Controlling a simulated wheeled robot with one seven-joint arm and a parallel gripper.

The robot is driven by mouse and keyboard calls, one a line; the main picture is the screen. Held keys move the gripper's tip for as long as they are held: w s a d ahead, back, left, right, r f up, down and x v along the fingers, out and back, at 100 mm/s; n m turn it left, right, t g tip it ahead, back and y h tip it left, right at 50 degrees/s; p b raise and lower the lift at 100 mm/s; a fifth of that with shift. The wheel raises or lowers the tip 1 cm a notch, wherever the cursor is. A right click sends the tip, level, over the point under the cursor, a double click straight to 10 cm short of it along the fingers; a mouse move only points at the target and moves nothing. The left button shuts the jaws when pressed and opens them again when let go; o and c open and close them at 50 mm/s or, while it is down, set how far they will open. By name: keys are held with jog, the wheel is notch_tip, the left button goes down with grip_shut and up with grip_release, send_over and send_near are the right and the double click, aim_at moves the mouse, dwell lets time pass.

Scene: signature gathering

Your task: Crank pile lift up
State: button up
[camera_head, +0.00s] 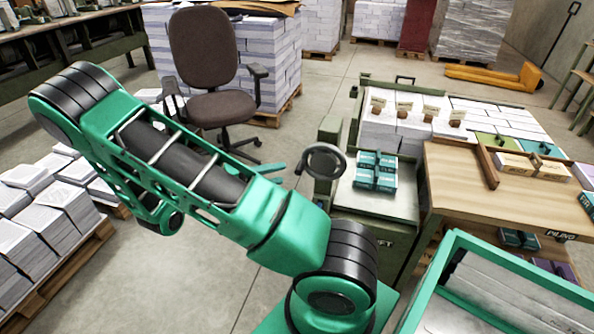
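The crank is a dark round handwheel (324,161) on the left side of the pile lift (398,205). The lift is a dark green stand with a pale top, and part of a label ending in "FT" shows on its front. Several teal packs (375,171) sit on the lift's top. My green and black arm reaches up and left from the lower middle. Green finger-like parts of my gripper (287,168) show just left of the handwheel, apparently close to it. My arm hides the rest of the gripper. Contact and finger opening cannot be made out.
A brown office chair (208,65) stands behind my arm. Paper stacks on a pallet (75,262) lie at left. A wooden bench (470,200) adjoins the lift at right, with a green-framed box (450,252) in front. Bare floor lies between chair and lift.

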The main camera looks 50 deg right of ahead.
aim_at(299, 169)
jog(key=x, duration=0.9)
jog(key=shift+s+d, duration=0.1)
grip_shut()
jog(key=shift+a, duration=0.3)
